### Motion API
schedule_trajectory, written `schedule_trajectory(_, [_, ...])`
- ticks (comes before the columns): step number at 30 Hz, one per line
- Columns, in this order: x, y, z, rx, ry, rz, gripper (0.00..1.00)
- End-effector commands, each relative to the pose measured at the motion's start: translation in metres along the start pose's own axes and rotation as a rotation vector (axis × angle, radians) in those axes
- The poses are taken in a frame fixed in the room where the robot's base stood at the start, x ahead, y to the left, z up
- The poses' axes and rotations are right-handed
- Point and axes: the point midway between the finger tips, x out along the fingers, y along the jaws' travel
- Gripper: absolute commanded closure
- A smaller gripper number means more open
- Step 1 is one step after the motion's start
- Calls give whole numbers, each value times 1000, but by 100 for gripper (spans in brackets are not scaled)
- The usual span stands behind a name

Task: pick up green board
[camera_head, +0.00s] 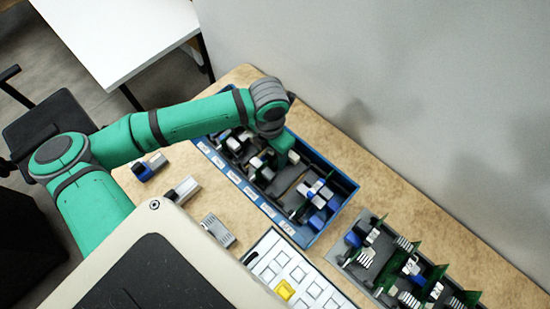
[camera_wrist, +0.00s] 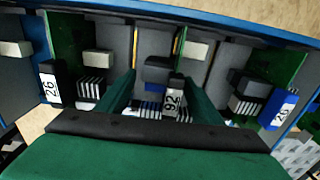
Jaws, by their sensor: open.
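My gripper (camera_wrist: 160,80) is open, with its two green fingers pointing down into the blue bin (camera_wrist: 215,14). One green board (camera_wrist: 62,45) stands left of the fingers and another (camera_wrist: 282,62) stands far right, both among grey panels. In the head view my gripper (camera_head: 282,150) is over the middle of the blue bin (camera_head: 345,187); my arm hides part of the contents.
A grey tray (camera_head: 343,262) with several green boards stands at the lower right. A white panel (camera_head: 268,243) with a yellow square lies beside the bin. Loose modules (camera_head: 217,230) lie on the wooden table (camera_head: 440,240). A wall runs behind the table.

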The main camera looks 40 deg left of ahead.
Motion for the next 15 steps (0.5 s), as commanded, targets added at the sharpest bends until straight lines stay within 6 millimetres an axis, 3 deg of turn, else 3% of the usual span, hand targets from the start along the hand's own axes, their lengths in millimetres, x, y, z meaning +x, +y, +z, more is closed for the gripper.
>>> schedule_trajectory(4, [11,1,0,-2,0,0,40])
schedule_trajectory(11, [12,-1,1,3,0,1,40])
schedule_trajectory(15, [12,-1,1,4,0,1,71])
